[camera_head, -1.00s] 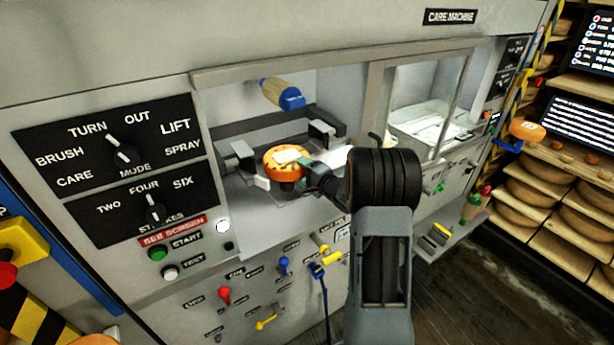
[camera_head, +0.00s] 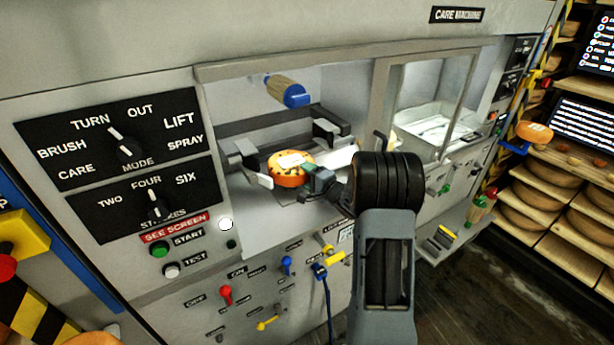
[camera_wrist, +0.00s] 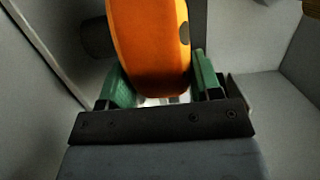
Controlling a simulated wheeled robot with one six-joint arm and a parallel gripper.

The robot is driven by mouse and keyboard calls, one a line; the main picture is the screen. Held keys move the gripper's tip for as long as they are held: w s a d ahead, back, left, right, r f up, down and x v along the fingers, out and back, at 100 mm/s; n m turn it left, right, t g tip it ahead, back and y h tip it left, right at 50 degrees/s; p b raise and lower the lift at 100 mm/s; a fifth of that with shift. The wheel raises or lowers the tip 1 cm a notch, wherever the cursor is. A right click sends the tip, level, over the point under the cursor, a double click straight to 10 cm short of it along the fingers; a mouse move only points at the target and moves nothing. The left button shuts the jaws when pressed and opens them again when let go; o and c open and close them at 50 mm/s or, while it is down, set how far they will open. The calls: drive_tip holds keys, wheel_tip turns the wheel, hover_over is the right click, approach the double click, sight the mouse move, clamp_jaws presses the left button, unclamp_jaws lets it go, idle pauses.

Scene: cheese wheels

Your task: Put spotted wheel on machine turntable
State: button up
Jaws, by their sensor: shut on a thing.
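The spotted wheel (camera_head: 290,170) is orange with dark spots and a pale label on top. It is inside the left opening of the care machine (camera_head: 300,75), between two grey clamp blocks. My gripper (camera_head: 318,182) reaches in from the right and is shut on the wheel's near right edge. In the wrist view my gripper's green fingers (camera_wrist: 160,85) stand on either side of the orange wheel (camera_wrist: 152,45). The turntable surface under the wheel is mostly hidden, so I cannot tell whether the wheel touches it.
A blue-tipped roller brush (camera_head: 288,92) hangs above the wheel. The left clamp block (camera_head: 248,163) and the right clamp block (camera_head: 328,132) flank it. A post divides this opening from a glazed bay (camera_head: 430,105). Shelves of cheese wheels (camera_head: 560,190) stand at the right.

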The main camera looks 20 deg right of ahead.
drive_tip(key=shift+f, duration=0.1)
idle(0.5)
drive_tip(key=o, duration=1.4)
drive_tip(key=shift+c, duration=0.2)
drive_tip(key=shift+o, duration=1.3)
drive_tip(key=shift+f, duration=0.25)
drive_tip(key=b+v, duration=0.2)
drive_tip(key=v, duration=1.2)
drive_tip(key=shift+r, duration=0.2)
